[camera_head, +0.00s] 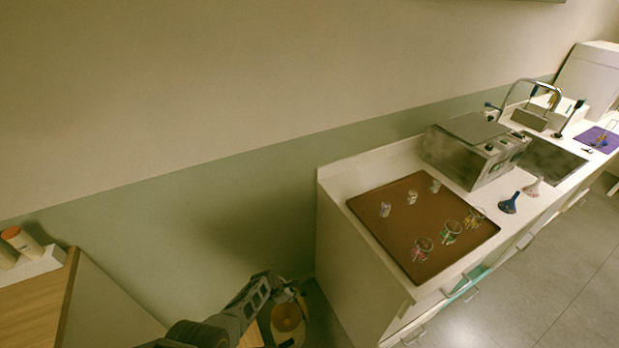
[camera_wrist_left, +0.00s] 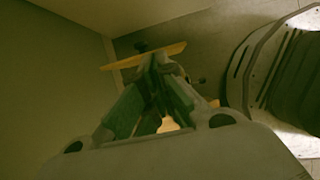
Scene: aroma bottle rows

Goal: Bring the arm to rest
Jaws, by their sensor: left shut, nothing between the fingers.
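My left arm comes in from the bottom of the head view, and its gripper (camera_head: 290,291) is low in the gap between the wooden table and the white counter. It is apart from the counter. In the left wrist view the left gripper's fingers (camera_wrist_left: 160,62) come together at their tips, with nothing between them. A round orange-yellow thing (camera_head: 287,317) shows below the gripper in the head view; I cannot tell what it is. My right gripper is not in view.
A brown tray (camera_head: 365,207) with several small glass bottles lies on the white counter (camera_head: 340,178). A wooden table (camera_head: 38,310) with a white rack is at the left.

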